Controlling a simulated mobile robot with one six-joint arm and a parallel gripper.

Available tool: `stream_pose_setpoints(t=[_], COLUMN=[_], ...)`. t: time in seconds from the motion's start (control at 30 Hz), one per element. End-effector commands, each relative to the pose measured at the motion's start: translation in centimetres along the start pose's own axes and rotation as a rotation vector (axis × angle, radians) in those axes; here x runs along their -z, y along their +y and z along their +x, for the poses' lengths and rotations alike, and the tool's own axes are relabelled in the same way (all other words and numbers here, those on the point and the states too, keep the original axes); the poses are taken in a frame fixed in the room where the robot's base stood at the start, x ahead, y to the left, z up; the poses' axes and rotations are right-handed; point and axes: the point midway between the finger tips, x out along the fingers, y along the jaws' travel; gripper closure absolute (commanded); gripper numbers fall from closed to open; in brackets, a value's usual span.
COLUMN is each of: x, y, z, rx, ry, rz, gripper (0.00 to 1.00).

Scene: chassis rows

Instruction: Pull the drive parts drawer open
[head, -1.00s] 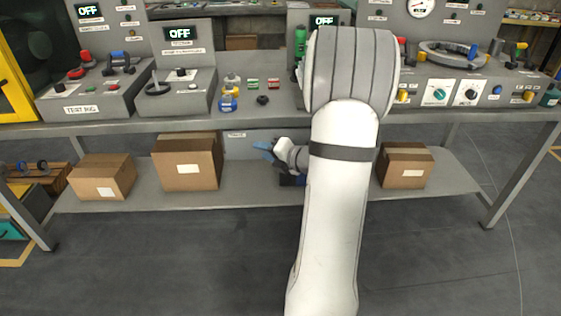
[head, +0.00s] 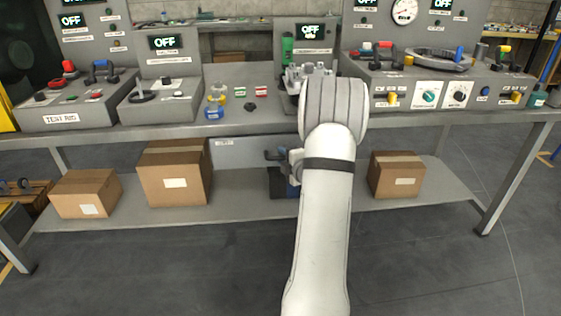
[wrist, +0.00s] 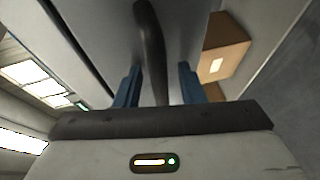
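The drawer (head: 235,154) is a grey panel under the bench top, with a small white label too small to read. Its dark bar handle (wrist: 150,35) shows in the wrist view, running down between my gripper's two blue fingers. My gripper (wrist: 158,84) is open, with a visible gap between each finger and the handle. In the head view my gripper (head: 276,155) is at the drawer front, partly hidden by my own arm. My arm also hides the right part of the drawer.
Cardboard boxes stand on the lower shelf, two to the left (head: 86,193) (head: 174,172) and one to the right (head: 396,176). Control panels line the bench top. The floor in front is clear.

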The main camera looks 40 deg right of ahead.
Motion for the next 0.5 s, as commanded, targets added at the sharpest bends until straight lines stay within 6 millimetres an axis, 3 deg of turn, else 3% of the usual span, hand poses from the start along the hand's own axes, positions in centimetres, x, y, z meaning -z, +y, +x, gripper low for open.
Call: stream_pose_setpoints(t=[0.23,0.5], x=[0.01,0.0], y=[0.03,0.03], z=[0.09,0.07], rx=[0.0,0.0], ry=[0.0,0.0], rz=[-0.001,-0.001], gripper=[0.64,0.86])
